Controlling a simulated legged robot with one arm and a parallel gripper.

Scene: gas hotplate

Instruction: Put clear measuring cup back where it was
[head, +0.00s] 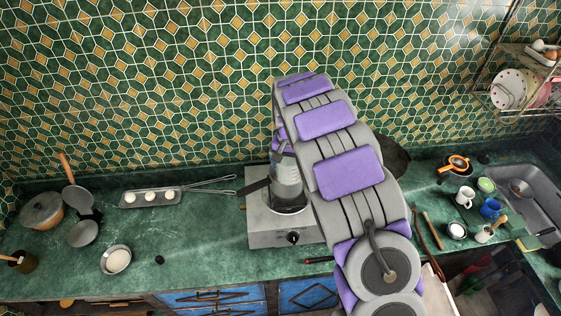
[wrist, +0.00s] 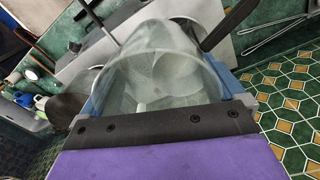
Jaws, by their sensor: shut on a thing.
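The clear measuring cup (head: 287,180) is in my gripper (head: 284,152), over the gas hotplate (head: 262,235) in the head view. The jaws are shut on the cup. In the wrist view the cup (wrist: 160,75) fills the middle, between the blue-edged fingers of my gripper (wrist: 160,95), and I look through its clear wall. A dark round shape shows around the cup's base on the hotplate. I cannot tell whether the cup touches it. My arm hides the right part of the hotplate.
A dark handle (head: 254,187) sticks out left from the hotplate. A tray with white round pieces (head: 150,197) lies further left. A white-filled bowl (head: 116,260) stands at the front left. Mugs (head: 465,197) and a sink (head: 520,187) are at right. The counter left of the hotplate has free room.

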